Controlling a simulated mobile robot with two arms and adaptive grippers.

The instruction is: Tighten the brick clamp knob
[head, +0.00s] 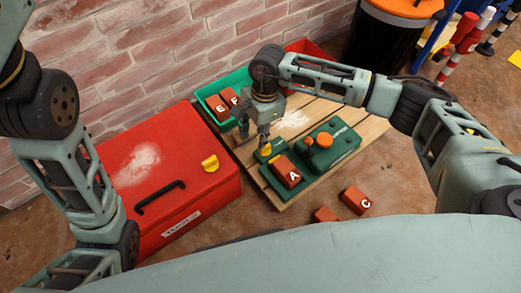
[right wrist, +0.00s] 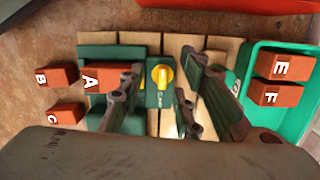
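The yellow clamp knob (head: 266,149) sits on the green test fixture (head: 331,159) beside brick A (head: 286,171). In the right wrist view the knob (right wrist: 161,76) is upright on its green block, next to brick A (right wrist: 105,77). My right gripper (head: 263,138) points down just above the knob. In the right wrist view its fingers (right wrist: 159,83) are spread, one on each side of the knob, with gaps to it. Whether the fingertips are level with the knob is hard to tell. My left arm shows at the left, but its gripper is out of view.
An orange knob (head: 322,140) tops the fixture, on a wooden pallet (head: 374,126). A green bin (head: 238,78) holds bricks E and F. Brick C (head: 357,199) and another brick (head: 326,214) lie on the floor. A red toolbox (head: 199,186) with a yellow part stands left.

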